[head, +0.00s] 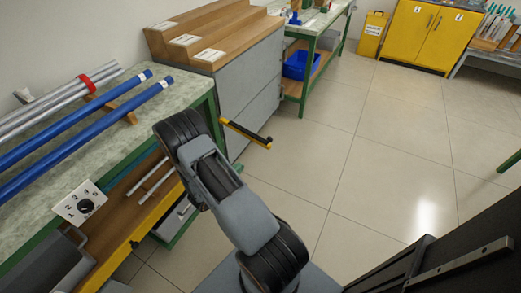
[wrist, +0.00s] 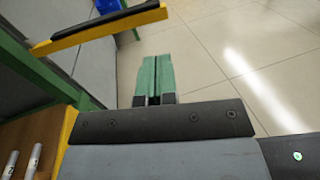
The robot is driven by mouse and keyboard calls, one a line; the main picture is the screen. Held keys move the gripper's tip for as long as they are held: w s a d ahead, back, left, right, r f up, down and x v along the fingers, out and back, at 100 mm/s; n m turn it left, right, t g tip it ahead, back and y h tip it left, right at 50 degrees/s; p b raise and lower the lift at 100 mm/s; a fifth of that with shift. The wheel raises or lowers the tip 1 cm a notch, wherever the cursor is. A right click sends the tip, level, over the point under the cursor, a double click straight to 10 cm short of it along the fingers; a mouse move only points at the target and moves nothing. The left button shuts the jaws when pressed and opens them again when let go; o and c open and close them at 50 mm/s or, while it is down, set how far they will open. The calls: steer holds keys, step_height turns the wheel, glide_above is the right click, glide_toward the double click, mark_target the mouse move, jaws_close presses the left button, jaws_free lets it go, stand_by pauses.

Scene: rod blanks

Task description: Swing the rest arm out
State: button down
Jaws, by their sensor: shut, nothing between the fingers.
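The rest arm (head: 245,134) is a yellow bar with a black strip along its top. In the head view it juts out over the floor near the end of the green-framed bench, in front of the grey cabinet. In the wrist view the rest arm (wrist: 100,27) crosses the upper left. My gripper (wrist: 155,62) shows there with its green fingers shut together and empty.
Blue rods (head: 85,122) and grey rods lie on the bench top (head: 122,88). A numbered dial plate (head: 80,203) is at the bench front. Short rods (head: 155,180) lie on the wooden shelf below. A blue bin (head: 298,65) stands farther back. The tiled floor (head: 330,140) to the right is clear.

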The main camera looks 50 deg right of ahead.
steer(key=f, duration=0.1)
steer(key=n+b, duration=0.1)
glide_toward(264, 146)
steer(key=shift+t, duration=0.4)
steer(key=d, duration=0.7)
steer(key=shift+d, duration=0.25)
steer(key=shift+w+f, duration=0.1)
